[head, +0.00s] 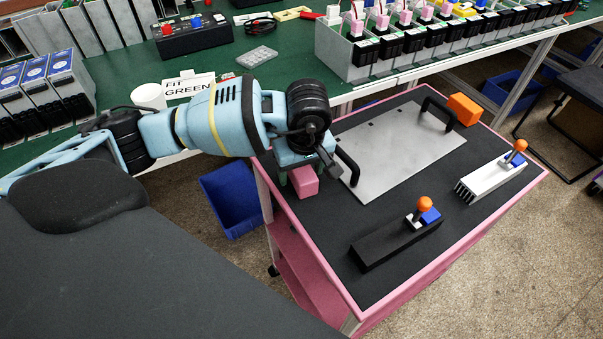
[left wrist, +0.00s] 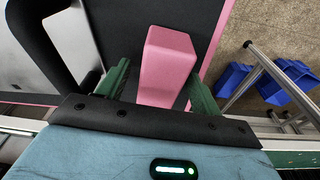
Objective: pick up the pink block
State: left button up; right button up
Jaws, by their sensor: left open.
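The pink block (head: 304,181) stands on the dark top of a pink cart (head: 336,240), near its left corner. In the left wrist view the pink block (left wrist: 167,62) lies between the two green fingers of my left gripper (left wrist: 160,88). The fingers are apart, with a visible gap on each side of the block. In the head view my left gripper (head: 297,180) is right at the block, and its wrist hides part of the block's upper end. My right gripper is not in view.
A metal plate (head: 396,150) with two black handles lies beside the block; one handle (head: 347,163) is close to my gripper. An orange block (head: 464,109) and two joystick units (head: 400,240) are farther right. A blue bin (head: 232,196) stands on the floor left of the cart.

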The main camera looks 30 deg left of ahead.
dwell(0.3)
pick_arm(q)
jog(key=c, duration=1.1)
jog(key=shift+r, duration=0.45)
jog(key=r, duration=0.3)
jog(key=shift+s+r, duration=0.1)
jog(key=shift+s, duration=0.1)
jog(key=s, duration=0.5)
jog(key=s+d+r, duration=0.1)
jog(key=s, duration=0.4)
jog(key=s+d+b, duration=0.1)
jog(key=s, duration=0.4)
jog(key=shift+s+r, duration=0.15)
jog(key=shift+s, duration=0.1)
